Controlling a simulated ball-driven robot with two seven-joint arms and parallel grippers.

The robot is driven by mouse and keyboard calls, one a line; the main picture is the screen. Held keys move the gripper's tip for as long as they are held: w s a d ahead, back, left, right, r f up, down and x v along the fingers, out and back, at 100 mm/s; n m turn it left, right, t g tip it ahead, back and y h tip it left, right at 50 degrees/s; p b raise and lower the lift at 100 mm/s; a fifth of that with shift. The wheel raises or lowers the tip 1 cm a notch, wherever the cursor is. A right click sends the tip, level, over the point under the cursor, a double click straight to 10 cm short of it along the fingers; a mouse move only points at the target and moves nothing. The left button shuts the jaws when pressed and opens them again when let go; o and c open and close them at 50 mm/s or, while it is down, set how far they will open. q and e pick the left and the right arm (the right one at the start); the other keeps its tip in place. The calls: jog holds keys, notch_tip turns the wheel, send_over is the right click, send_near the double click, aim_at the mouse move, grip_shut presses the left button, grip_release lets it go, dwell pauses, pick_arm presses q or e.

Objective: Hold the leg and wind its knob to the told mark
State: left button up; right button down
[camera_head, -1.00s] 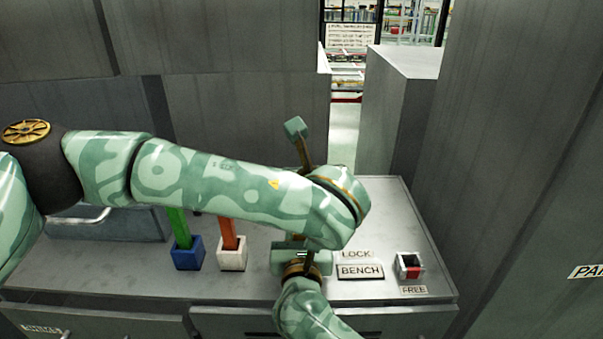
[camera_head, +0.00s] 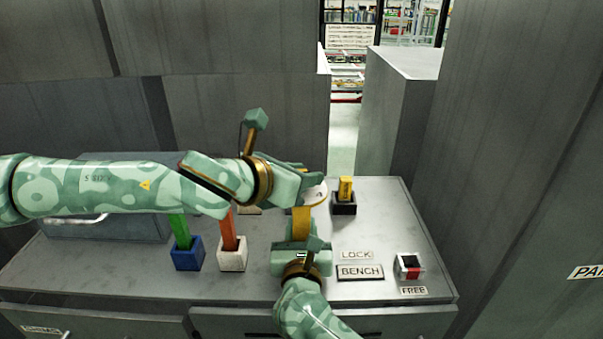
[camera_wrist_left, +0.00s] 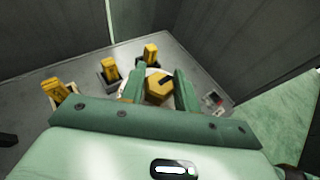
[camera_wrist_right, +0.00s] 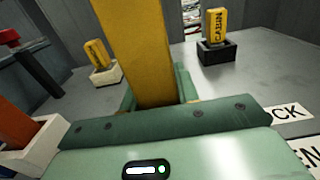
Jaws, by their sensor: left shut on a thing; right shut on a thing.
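The leg (camera_head: 301,222) is a yellow upright post standing on the grey bench. My right gripper (camera_head: 303,246) is shut on its lower part; the right wrist view shows the post (camera_wrist_right: 136,50) rising between the fingers. On top is a yellow six-sided knob (camera_wrist_left: 158,88) with a dark mark, over a white disc (camera_head: 316,193). My left gripper (camera_wrist_left: 158,84) is shut on the knob, with a finger on each side. In the head view my left gripper (camera_head: 308,184) covers most of the knob. The scale marks on the disc cannot be read.
A yellow block (camera_head: 346,188) stands in a black holder behind right. Green (camera_head: 180,231) and orange (camera_head: 227,231) bars stand in holders to the left. A red-and-black switch (camera_head: 409,267) sits between LOCK and FREE labels. Tall grey walls close in the right side.

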pick_arm(q)
jog(key=shift+a+f+m+g+h, duration=0.1)
jog(key=shift+f+m+g+h, duration=0.3)
jog(key=shift+m+g, duration=0.15)
jog(key=shift+m, duration=0.25)
jog(key=o, duration=1)
jog(key=shift+r, duration=0.1)
jog(key=shift+c, duration=0.2)
jog(key=shift+r, duration=0.1)
notch_tip(320, 180, up, 10)
jog(key=shift+f, duration=0.1)
